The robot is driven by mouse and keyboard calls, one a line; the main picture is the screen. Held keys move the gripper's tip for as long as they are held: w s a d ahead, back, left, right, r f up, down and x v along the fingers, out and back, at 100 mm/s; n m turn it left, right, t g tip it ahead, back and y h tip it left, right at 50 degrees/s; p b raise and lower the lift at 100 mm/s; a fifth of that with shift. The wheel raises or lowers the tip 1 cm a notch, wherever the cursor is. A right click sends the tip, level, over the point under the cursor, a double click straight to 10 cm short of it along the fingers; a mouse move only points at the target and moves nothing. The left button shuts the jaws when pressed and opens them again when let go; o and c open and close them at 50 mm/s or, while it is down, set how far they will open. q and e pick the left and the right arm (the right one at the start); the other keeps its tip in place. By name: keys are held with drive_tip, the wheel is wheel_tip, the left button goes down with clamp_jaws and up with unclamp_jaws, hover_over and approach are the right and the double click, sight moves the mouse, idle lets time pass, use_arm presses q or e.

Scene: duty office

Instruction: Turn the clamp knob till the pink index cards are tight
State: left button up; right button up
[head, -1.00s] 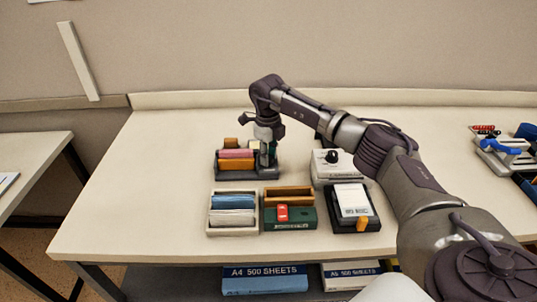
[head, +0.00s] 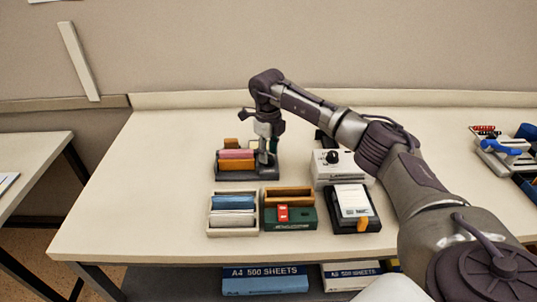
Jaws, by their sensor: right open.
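The pink index cards (head: 237,154) stand upright among orange and tan cards in a dark grey clamp holder (head: 236,175) at the back left of the table. My right gripper (head: 266,157) points down at the right end of this holder. Its jaws are open around or right beside where the holder's end part is. The clamp knob is hidden by the gripper, and I cannot tell whether the fingers touch it. My left gripper is out of view.
In front stand a tray of blue and white cards (head: 233,232), a wooden tray (head: 288,190), a green box with a red piece (head: 303,216) and a black card holder (head: 343,225). A white device with a black knob (head: 326,175) stands right. The table's left side is clear.

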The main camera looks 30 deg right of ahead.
wheel_tip(320, 180, up, 11)
drive_tip(key=shift+f, duration=0.2)
drive_tip(key=shift+a, duration=0.1)
